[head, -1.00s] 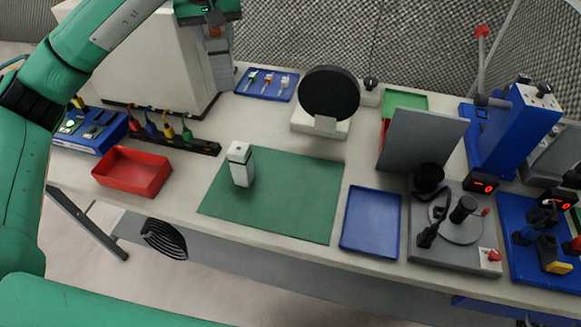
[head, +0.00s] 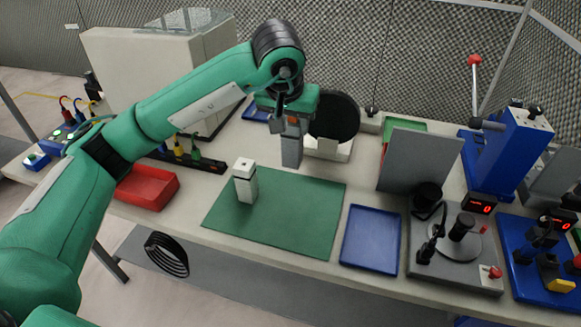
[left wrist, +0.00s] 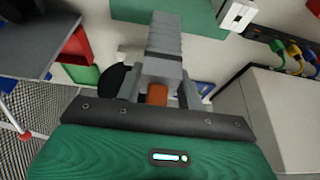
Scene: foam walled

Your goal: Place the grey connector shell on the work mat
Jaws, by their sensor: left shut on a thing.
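My left gripper (head: 291,122) is shut on the grey connector shell (head: 291,150), a long grey block that hangs below the fingers. The shell also shows in the left wrist view (left wrist: 163,38), sticking out beyond the fingers, with an orange patch between them. The green work mat (head: 300,222) lies flat on the bench. In the head view the shell's lower end appears at the mat's back edge; its height above the bench is hard to tell. My right gripper is in neither view.
A white block (head: 245,185) stands upright on the mat's left part. A red tray (head: 147,188) is left of the mat, a blue tray (head: 371,238) right of it. A black disc on a white stand (head: 326,148) is behind the shell. The mat's middle and right are clear.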

